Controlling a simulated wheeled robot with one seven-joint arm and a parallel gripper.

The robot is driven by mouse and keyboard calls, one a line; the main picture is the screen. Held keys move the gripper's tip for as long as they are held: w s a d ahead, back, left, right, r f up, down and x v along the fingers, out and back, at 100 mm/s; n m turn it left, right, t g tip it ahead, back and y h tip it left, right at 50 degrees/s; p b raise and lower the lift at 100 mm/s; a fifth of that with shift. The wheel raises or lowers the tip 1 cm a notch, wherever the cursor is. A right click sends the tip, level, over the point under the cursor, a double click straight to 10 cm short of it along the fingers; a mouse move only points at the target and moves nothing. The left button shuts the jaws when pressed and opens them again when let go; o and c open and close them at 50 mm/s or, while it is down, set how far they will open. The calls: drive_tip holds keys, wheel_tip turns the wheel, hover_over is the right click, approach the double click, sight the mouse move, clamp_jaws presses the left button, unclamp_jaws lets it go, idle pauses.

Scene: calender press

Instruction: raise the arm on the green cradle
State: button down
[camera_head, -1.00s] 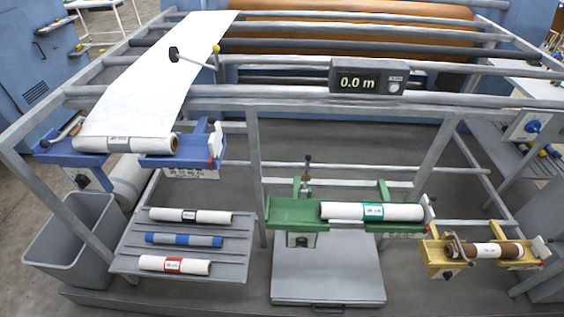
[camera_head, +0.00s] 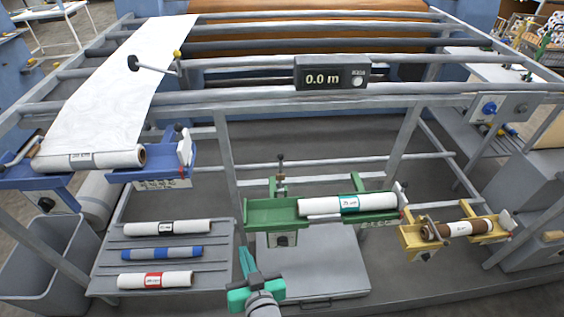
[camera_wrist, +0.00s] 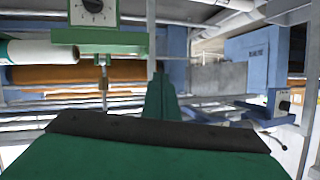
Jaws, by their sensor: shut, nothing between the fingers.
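The green cradle (camera_head: 272,213) stands in the front middle, with a white roll (camera_head: 322,206) with a teal label lying across its right part. A thin rod with a dark knob (camera_head: 281,172) stands upright behind the cradle's left part; it looks like the cradle's arm. A small white piece with a dark tip (camera_head: 402,196) sits at the cradle's right end. My gripper (camera_head: 244,258) is shut and empty, in front of and below the cradle's left end, apart from it. In the upside-down wrist view, the cradle (camera_wrist: 112,42) and rod (camera_wrist: 103,82) are left of my fingertips (camera_wrist: 160,80).
The blue cradle (camera_head: 150,176) with a web roll is at left, the yellow cradle (camera_head: 412,240) at right. A grey rack (camera_head: 210,282) holds three rolls beside my gripper. A grey platform (camera_head: 330,270) lies below the green cradle. Frame rails (camera_head: 230,170) stand behind it.

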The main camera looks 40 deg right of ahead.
drive_tip(key=w+d+r, duration=0.3)
drive_tip(key=d+r, duration=0.7)
drive_tip(key=g+h, duration=0.1)
drive_tip(key=g, duration=0.1)
approach(281, 158)
drive_tip(key=shift+m, duration=0.3)
drive_tip(key=x, duration=0.6)
drive_tip(key=shift+w+f, duration=0.15)
